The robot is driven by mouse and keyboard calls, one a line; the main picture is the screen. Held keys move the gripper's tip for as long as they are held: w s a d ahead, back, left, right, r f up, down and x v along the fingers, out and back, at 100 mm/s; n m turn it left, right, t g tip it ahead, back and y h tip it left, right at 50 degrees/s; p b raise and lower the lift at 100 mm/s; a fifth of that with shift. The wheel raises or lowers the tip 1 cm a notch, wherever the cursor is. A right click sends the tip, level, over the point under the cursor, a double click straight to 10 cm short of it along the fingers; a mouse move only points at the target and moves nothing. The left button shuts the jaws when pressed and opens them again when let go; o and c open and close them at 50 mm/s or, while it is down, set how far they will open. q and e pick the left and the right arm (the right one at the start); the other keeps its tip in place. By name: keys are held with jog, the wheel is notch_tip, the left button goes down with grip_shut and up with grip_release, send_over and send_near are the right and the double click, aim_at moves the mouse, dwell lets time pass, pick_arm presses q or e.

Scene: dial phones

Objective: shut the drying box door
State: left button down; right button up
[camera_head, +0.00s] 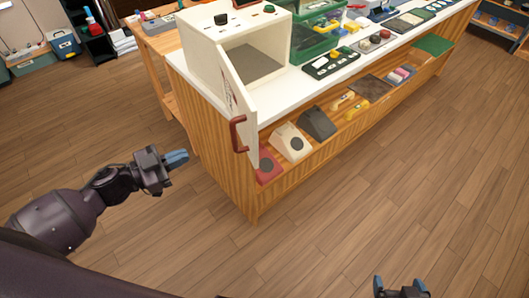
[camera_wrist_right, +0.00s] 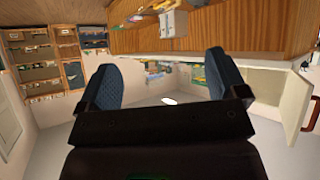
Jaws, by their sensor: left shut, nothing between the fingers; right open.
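The drying box (camera_head: 207,50) is a cream cabinet on the left end of the white counter, with knobs on its top. Its door (camera_head: 236,88) stands open, swung out past the counter's front edge, and the grey interior shows. A red-brown handle (camera_head: 238,134) is on the door's outer side. My left gripper (camera_head: 177,159) is shut and empty, to the left of the handle and apart from it. My right gripper (camera_head: 401,287) is at the bottom edge, far from the door; its open fingers also show in the right wrist view (camera_wrist_right: 168,78).
The wooden counter (camera_head: 215,150) has a lower shelf holding several phones, among them a white one (camera_head: 291,143). A green crate (camera_head: 316,35) stands right of the box. A wooden table (camera_head: 150,50) is behind at left. The floor (camera_head: 330,220) in front is clear.

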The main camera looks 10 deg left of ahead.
pick_arm(q)
jog(key=s+d+g+h, duration=0.2)
jog(key=n, duration=0.1)
send_near(251, 144)
jog(key=x, duration=0.6)
jog(key=shift+w+d+f, duration=0.1)
jog(key=shift+w+d, duration=0.3)
jog(key=shift+d, duration=0.15)
pick_arm(e)
jog(key=shift+w+r, duration=0.6)
jog(key=shift+r, duration=0.2)
pick_arm(q)
jog(key=shift+w+d, duration=0.1)
jog(key=shift+d, duration=0.05)
